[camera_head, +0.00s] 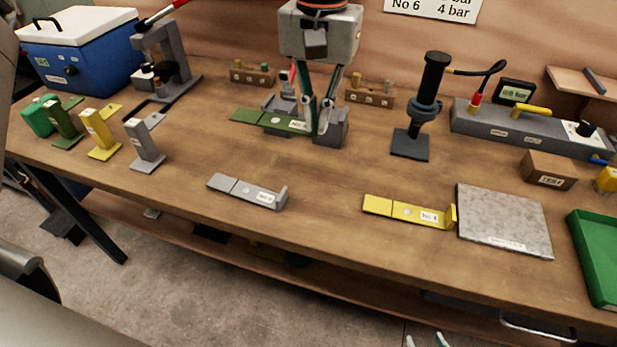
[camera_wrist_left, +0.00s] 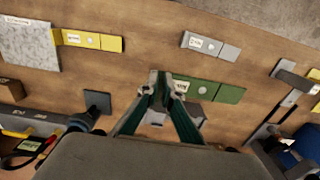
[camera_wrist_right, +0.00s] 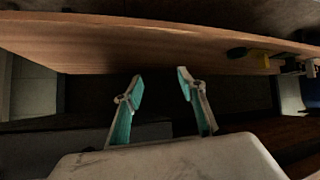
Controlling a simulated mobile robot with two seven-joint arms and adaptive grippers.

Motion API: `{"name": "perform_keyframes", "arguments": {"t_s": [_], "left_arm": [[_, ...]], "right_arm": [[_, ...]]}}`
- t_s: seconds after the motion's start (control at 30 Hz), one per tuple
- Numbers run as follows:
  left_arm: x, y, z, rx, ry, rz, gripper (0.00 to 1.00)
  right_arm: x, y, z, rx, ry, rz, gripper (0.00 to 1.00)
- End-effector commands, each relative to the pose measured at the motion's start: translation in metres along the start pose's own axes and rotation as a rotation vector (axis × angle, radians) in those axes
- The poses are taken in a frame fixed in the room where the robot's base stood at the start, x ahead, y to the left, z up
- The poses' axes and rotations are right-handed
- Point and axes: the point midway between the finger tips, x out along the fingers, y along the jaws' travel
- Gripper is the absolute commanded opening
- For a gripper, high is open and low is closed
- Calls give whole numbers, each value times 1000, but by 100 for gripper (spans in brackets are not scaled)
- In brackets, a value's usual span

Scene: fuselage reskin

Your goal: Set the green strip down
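The green strip (camera_head: 265,121) is level, low over or on a grey block fixture (camera_head: 331,131) at the back middle of the bench; I cannot tell whether it touches. My left gripper (camera_head: 321,126) points down and is shut on its right end, at the label. In the left wrist view the strip (camera_wrist_left: 228,94) runs rightward from the fingertips (camera_wrist_left: 166,88). The fingers hide its gripped end. My right gripper (camera_wrist_right: 158,80) is open and empty. In the head view only its tips (camera_head: 428,341) show, below the bench's front edge.
A grey strip (camera_head: 247,191), a yellow strip (camera_head: 410,211) and a speckled plate (camera_head: 504,220) lie along the front. Wooden blocks (camera_head: 370,97) stand behind the fixture. A black tool (camera_head: 425,110) stands to its right. The bench between the fixture and front strips is clear.

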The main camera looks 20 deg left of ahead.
Motion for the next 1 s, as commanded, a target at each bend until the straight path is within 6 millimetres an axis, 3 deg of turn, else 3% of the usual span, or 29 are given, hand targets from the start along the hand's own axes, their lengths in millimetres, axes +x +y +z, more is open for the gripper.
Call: {"name": "perform_keyframes", "arguments": {"t_s": [0.1, 0.33, 0.6, 0.9, 1.0], "left_arm": [[33, 0, 1, 0, -6, 0, 0], [83, 1, 0, 1, -4, 0, 0], [104, 1, 0, -1, 0, 0, 0], [142, 2, 0, 0, -2, 0, 0], [144, 2, 0, -1, 0, 1, 0]], "right_arm": [[2, 0, 5, -3, -5, 1, 40], [5, 4, 4, -9, 3, 9, 40], [7, 8, -4, -13, 18, 16, 40], [10, 7, 2, -16, 11, 14, 40], [10, 7, 2, -17, 10, 14, 40]]}}
